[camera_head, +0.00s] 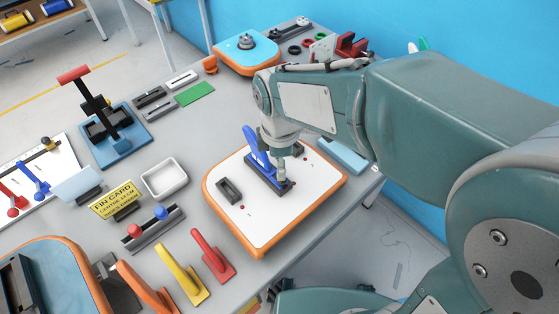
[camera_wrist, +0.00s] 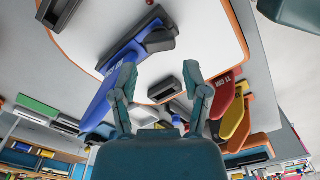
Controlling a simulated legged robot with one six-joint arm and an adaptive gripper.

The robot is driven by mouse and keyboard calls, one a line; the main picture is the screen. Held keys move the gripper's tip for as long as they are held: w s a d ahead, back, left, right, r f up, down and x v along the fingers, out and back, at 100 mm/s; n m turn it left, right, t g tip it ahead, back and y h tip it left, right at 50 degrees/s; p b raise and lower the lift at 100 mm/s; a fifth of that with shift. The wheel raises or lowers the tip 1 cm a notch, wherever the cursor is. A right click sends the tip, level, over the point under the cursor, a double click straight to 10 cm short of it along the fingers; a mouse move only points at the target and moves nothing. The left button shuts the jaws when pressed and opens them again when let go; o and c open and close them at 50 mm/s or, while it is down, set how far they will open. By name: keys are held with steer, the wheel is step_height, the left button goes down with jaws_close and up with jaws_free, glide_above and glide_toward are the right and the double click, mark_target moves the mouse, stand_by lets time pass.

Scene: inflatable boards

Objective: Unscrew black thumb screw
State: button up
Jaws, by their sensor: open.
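A white board (camera_head: 238,178) with an orange edge lies on the grey table. A blue fin (camera_head: 251,144) stands in a dark fin box on it; the fin also shows in the wrist view (camera_wrist: 108,88). A black knob-like piece (camera_wrist: 158,40), which looks like the thumb screw, sits on the fin's dark base in the wrist view. My gripper (camera_head: 282,179) points down over the base, close to the fin. In the wrist view my gripper (camera_wrist: 160,74) has its fingers spread, with nothing between them.
An empty dark fin box (camera_head: 229,191) lies on the board's left part. Red (camera_head: 212,256) and yellow (camera_head: 182,275) fins lie in front. A white tray (camera_head: 165,179), a yellow fin card (camera_head: 115,199) and a blue-based press (camera_head: 110,138) stand left.

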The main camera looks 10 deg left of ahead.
steer(key=shift+m, duration=0.3)
steer(key=m, duration=0.3)
steer(key=shift+w+m, duration=0.1)
steer(key=shift+m, duration=0.2)
steer(key=shift+m, duration=0.3)
steer(key=m, duration=0.3)
steer(key=shift+m, duration=0.3)
steer(key=m, duration=0.4)
steer(key=shift+w+d, duration=0.1)
